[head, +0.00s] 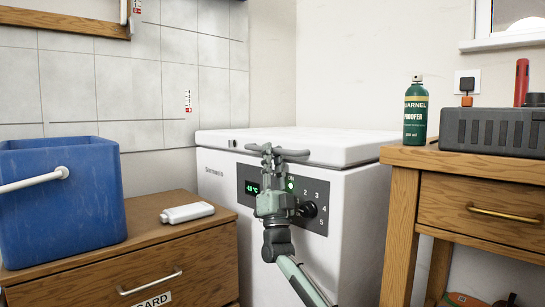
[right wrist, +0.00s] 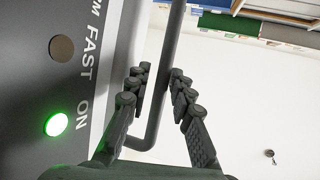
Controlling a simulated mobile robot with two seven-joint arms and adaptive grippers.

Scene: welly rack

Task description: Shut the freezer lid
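The white chest freezer (head: 345,215) stands in the middle of the head view. Its white lid (head: 330,146) lies across the top and looks level; I cannot tell whether any gap is left at the seam. A grey bar handle (head: 293,152) is at the lid's front edge; it shows as a dark bar (right wrist: 172,40) in the right wrist view. My right gripper (head: 268,155) is at this handle, in front of the control panel. In the right wrist view its fingers (right wrist: 160,78) stand either side of the bar, with a small gap on the left. My left gripper is not in view.
A wooden cabinet (head: 165,255) at left bears a blue bucket (head: 65,205) and a white object (head: 187,212). A wooden table (head: 440,158) at right bears a green spray can (head: 415,115) and a grey box (head: 490,130). Both stand close beside the freezer.

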